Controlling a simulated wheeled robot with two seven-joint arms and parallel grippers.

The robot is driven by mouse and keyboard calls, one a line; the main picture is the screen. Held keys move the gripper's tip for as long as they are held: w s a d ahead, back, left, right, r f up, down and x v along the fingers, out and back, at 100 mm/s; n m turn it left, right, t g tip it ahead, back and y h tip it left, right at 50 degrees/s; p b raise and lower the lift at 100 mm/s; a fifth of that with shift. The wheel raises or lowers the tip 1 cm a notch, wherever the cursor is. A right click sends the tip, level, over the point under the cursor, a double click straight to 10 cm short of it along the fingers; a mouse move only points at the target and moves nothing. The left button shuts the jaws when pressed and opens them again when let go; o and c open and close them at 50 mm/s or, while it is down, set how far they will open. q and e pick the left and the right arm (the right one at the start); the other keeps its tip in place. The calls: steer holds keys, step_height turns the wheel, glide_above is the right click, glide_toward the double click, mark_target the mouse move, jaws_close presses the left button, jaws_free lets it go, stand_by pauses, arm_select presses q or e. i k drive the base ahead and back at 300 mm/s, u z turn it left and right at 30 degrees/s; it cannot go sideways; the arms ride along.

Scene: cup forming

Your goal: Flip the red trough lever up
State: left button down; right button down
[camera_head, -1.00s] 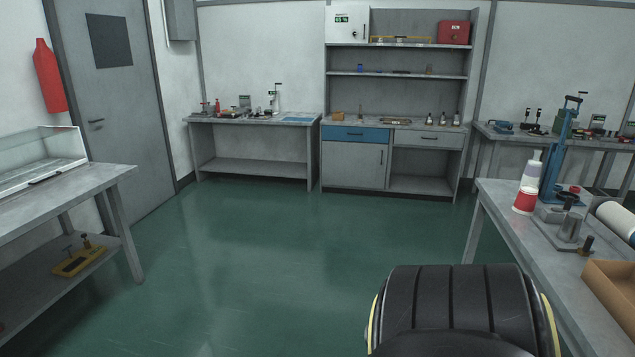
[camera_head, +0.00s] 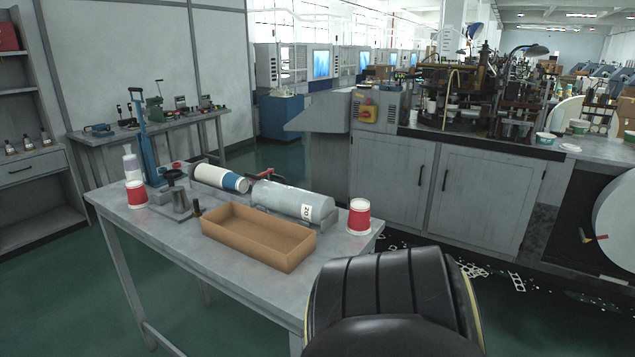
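A small red lever-like handle (camera_head: 265,174) shows beside the grey cylinder (camera_head: 295,203) on the near workbench. I cannot tell from this view which one is the trough lever, and no trough is clearly recognisable. Neither gripper is in view. A black ribbed part of my own body fills the bottom middle.
The near workbench (camera_head: 165,226) carries a cardboard tray (camera_head: 258,237), red-and-white cups (camera_head: 359,216), a blue press (camera_head: 147,150) and a white roll (camera_head: 219,178). A grey cabinet (camera_head: 395,185) supports the forming machine (camera_head: 470,95) behind it. Green floor is open at the left.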

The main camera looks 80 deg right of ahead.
mark_target(255, 177)
steer(key=z, duration=0.75)
steer(key=i, duration=1.75)
steer(key=u, duration=3)
